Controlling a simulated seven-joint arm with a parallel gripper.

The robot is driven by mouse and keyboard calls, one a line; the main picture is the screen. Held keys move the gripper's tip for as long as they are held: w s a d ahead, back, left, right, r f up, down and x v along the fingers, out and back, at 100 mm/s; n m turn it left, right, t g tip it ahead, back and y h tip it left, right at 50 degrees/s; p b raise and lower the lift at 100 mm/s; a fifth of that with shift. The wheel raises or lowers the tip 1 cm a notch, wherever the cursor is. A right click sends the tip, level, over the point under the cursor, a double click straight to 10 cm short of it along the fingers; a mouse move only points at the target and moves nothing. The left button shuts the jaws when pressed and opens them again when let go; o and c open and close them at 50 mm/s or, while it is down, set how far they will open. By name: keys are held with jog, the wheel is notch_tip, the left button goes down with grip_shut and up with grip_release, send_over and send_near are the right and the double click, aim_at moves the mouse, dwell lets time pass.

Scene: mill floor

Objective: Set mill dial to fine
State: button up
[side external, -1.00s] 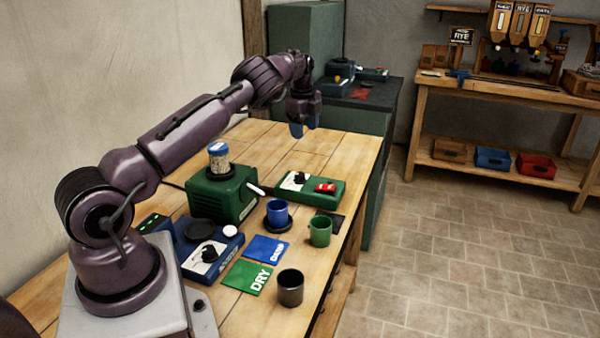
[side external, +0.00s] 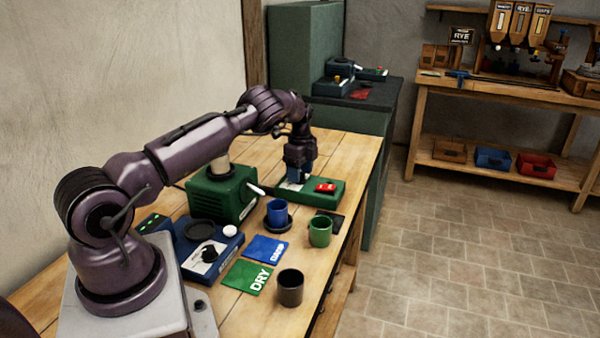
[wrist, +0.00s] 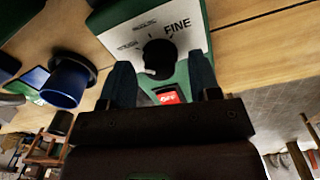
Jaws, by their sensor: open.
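The mill dial is a black knob (wrist: 158,58) on a white plate of a green control box (side external: 325,196). The plate has the word FINE (wrist: 177,27) at its upper right in the wrist view, with smaller lettering to the left that is hard to read. Which way the knob points is unclear. A red switch (wrist: 168,97) marked OFF sits beside the knob; it also shows in the side view (side external: 325,188). My gripper (side external: 298,180) is low over the box, hiding the knob there. In the wrist view its open fingers (wrist: 162,75) appear on either side of the knob.
The green mill (side external: 222,195) stands left of the box. A blue cup (side external: 277,211) on a dark saucer and a green cup (side external: 320,232) stand in front. A blue control box (side external: 212,250), two cards and a dark cup (side external: 290,288) are nearer the camera.

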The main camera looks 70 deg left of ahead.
jog(key=shift+f, duration=0.25)
jog(key=c, duration=0.9)
